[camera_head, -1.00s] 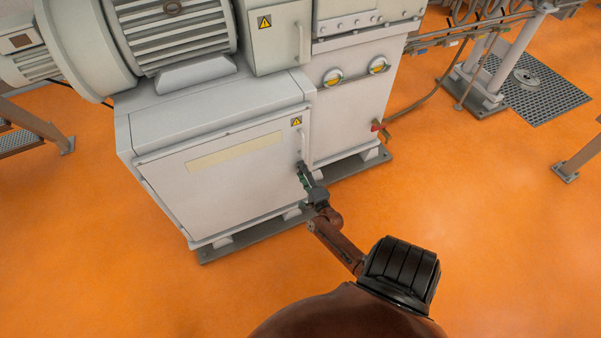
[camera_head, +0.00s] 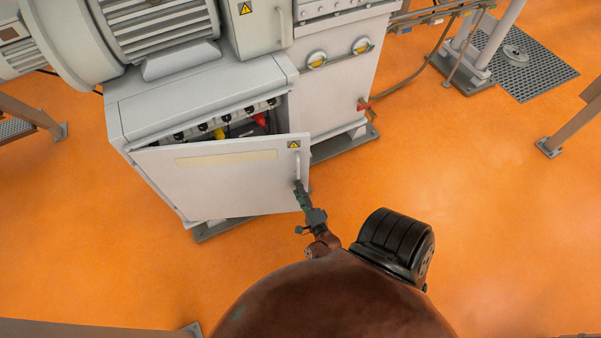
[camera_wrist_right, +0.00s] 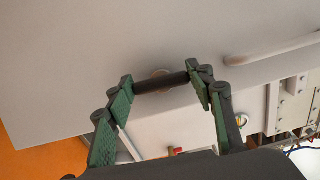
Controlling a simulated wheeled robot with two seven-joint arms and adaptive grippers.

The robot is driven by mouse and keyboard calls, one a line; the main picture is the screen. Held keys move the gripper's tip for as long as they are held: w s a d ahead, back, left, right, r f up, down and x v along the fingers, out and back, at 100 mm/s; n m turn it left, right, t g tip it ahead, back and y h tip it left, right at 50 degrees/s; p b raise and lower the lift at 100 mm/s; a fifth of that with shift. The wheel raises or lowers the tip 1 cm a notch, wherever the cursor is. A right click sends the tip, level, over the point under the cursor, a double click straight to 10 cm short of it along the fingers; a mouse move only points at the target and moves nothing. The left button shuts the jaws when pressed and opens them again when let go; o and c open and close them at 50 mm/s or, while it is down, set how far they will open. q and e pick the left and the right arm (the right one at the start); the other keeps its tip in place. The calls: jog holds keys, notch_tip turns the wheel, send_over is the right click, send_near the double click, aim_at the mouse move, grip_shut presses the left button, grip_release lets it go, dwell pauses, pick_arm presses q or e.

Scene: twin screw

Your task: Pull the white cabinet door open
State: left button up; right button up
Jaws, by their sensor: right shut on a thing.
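The white cabinet door (camera_head: 225,186) stands part open, with its right edge swung out from the white cabinet (camera_head: 180,105). A yellow warning label (camera_head: 294,144) is near its upper right corner, above a slim upright handle (camera_head: 297,165). My right gripper (camera_head: 300,188) is at the lower part of this handle, shut on it. In the right wrist view, my right gripper's green-padded fingers (camera_wrist_right: 163,85) stand apart with a dark bar (camera_wrist_right: 160,82) between their tips, close to the grey door surface (camera_wrist_right: 70,60). My left gripper is not in view.
Inside the opening sit a row of connectors and red and yellow parts (camera_head: 262,118). A large motor (camera_head: 150,30) is above the cabinet. A red part (camera_head: 364,104) sticks out at the machine's right side. The orange floor (camera_head: 470,190) at right is clear.

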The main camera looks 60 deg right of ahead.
jog(key=a, duration=0.2)
jog(key=s+a, duration=0.2)
jog(key=a, duration=0.1)
jog(key=shift+a+p, duration=0.3)
jog(key=shift+a, duration=0.05)
jog(key=o, duration=1.5)
jog(key=shift+c, duration=0.2)
jog(key=shift+o, duration=0.8)
jog(key=shift+d, duration=0.1)
jog(key=shift+o, duration=0.4)
jog(key=shift+s+d, duration=0.15)
jog(key=shift+s, duration=0.05)
jog(key=shift+s, duration=0.1)
jog(key=v, duration=1.2)
